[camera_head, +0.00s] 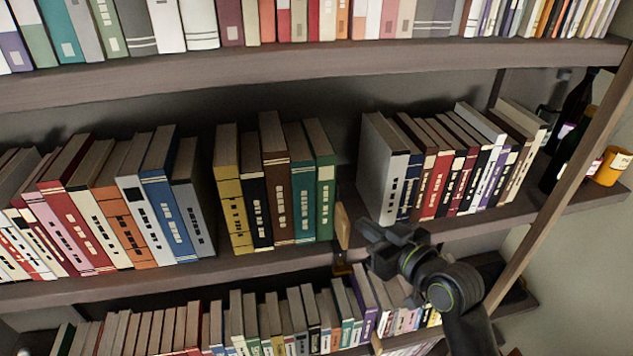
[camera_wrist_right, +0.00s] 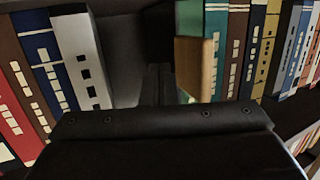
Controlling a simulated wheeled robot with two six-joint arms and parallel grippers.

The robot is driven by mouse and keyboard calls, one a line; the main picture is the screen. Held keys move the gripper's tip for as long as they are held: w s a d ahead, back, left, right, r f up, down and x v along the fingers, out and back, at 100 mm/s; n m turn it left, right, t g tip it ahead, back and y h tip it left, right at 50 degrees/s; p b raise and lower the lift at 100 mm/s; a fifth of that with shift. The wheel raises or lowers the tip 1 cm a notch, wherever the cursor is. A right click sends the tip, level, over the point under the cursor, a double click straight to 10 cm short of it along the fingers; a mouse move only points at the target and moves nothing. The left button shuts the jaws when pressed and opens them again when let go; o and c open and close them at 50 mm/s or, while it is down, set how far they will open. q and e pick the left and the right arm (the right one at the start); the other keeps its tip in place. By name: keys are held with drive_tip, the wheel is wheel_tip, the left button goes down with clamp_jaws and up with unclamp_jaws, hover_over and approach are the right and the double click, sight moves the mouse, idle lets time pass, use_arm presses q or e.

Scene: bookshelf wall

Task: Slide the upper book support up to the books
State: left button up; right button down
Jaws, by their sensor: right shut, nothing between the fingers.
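The upper book support (camera_head: 342,227) is a light wooden upright on the middle shelf. It stands just right of a green book (camera_head: 325,190), the last of a group of several books. I cannot tell whether they touch. In the right wrist view the support (camera_wrist_right: 195,66) shows right of the fingers, in front of the green book (camera_wrist_right: 214,40). My right gripper (camera_head: 367,232) is shut and empty, just right of the support, at the shelf's front; its fingers also show in the wrist view (camera_wrist_right: 156,85). My left gripper is not in view.
A white book (camera_head: 385,180) starts another row of books right of my gripper. The gap between the two groups is narrow. A lower shelf with books lies below. Dark bottles (camera_head: 575,150) and an orange mug (camera_head: 611,166) stand at the far right, by a wooden upright (camera_head: 565,185).

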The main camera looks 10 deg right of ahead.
sight(349, 236)
idle(0.3)
drive_tip(key=shift+a+b, duration=0.4)
drive_tip(key=shift+a, duration=2.1)
drive_tip(key=shift+a+f, duration=0.1)
drive_tip(key=shift+a, duration=0.1)
drive_tip(key=shift+a, duration=0.35)
drive_tip(key=shift+d, duration=0.6)
drive_tip(key=d+p, duration=0.1)
drive_tip(key=d, duration=0.1)
drive_tip(key=shift+d, duration=0.3)
